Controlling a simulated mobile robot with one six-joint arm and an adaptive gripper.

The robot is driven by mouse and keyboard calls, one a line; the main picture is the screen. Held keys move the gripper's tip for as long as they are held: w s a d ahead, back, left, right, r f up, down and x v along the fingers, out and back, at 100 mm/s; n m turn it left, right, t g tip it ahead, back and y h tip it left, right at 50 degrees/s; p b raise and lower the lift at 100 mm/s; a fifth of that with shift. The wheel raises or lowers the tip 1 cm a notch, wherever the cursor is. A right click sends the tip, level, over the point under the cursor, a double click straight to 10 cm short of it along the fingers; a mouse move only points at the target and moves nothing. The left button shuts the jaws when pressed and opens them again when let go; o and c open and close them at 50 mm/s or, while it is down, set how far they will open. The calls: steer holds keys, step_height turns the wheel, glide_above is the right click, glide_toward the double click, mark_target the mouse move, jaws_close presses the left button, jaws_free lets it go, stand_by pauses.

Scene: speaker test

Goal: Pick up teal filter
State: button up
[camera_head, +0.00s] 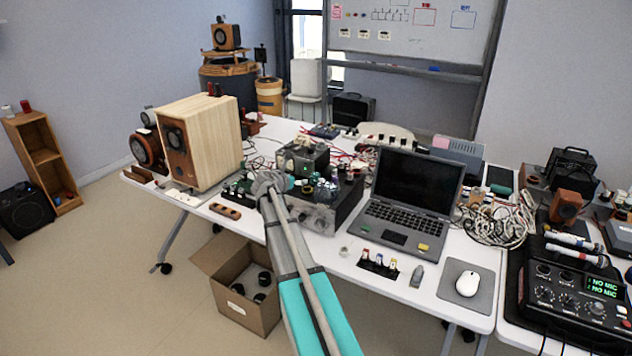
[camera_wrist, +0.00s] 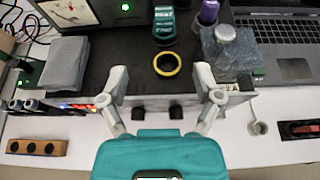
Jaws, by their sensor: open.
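A dark teal-green cylinder (camera_wrist: 163,24), which looks like the teal filter, stands on top of a black equipment box (camera_wrist: 137,52) in the wrist view. My gripper (camera_wrist: 162,84) is open and empty, with its two grey fingers spread over the front of the box. The cylinder is beyond the fingertips, roughly on the line midway between them. A yellow-rimmed dark ring (camera_wrist: 167,65) lies between the cylinder and my fingertips. In the head view my arm reaches over the table to the box (camera_head: 345,201), and I cannot clearly make out the filter there.
A purple-capped cylinder (camera_wrist: 208,12) and a translucent grey block with a knob (camera_wrist: 228,50) stand close right of the filter. A meter unit (camera_wrist: 75,12) is behind left. A laptop (camera_head: 408,200) is to the right, a wooden speaker (camera_head: 215,140) to the left.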

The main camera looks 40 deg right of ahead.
mark_target(314, 176)
steer(key=shift+d, duration=0.15)
steer(key=b+x, duration=0.3)
steer(key=x, duration=0.5)
steer(key=shift+d+f, duration=0.15)
steer(key=shift+d, duration=0.05)
steer(key=shift+w, duration=0.1)
stand_by(0.3)
steer(key=shift+s+b+x, duration=0.1)
steer(key=shift+b+x, duration=0.5)
steer(key=shift+x, duration=0.7)
steer(key=shift+s+b+x, duration=0.15)
steer(key=shift+b+x, duration=0.45)
steer(key=shift+x, duration=0.65)
steer(key=shift+d, duration=0.1)
steer(key=c, duration=1.1)
steer(key=shift+c, duration=0.2)
